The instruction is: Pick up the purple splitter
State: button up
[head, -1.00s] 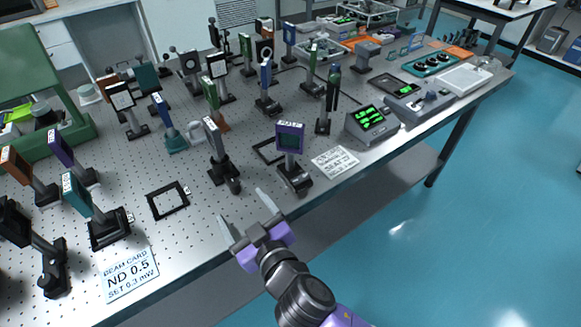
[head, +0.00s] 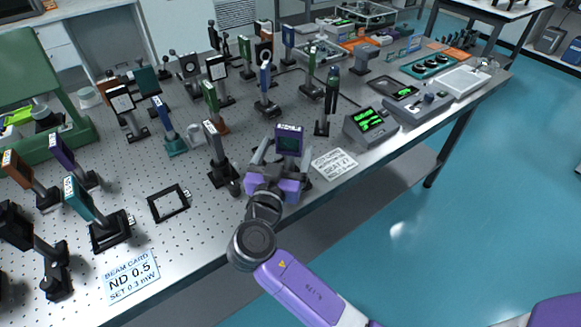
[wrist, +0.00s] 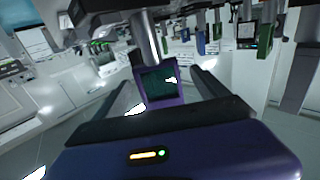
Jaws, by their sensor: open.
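The purple splitter (head: 289,141) is a square purple frame with a dark green plate on an upright post, near the table's front edge. In the wrist view its purple frame (wrist: 160,85) appears upside down, with the post (wrist: 146,38) running up the picture. My gripper (head: 282,155) is open, with one finger at each side of the splitter in the head view. In the wrist view the splitter lies between the spread fingers (wrist: 167,88), and a gap shows at both sides. The splitter's base is hidden behind my gripper.
A black-based post mount (head: 218,160) stands close on the left. A printed card (head: 335,163) lies on the right, before a green-display meter (head: 371,123). A flat black frame (head: 168,202) lies further left. Another purple-topped mount (head: 62,150) stands at the far left.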

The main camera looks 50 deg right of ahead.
jog(key=x, duration=0.1)
jog(key=p+x, duration=0.1)
jog(key=x, duration=0.1)
jog(key=shift+d+r, duration=0.3)
jog(key=shift+d, duration=0.1)
jog(key=shift+w+d+f, duration=0.15)
jog(key=shift+w+d, duration=0.05)
jog(key=shift+d, duration=0.15)
grip_shut()
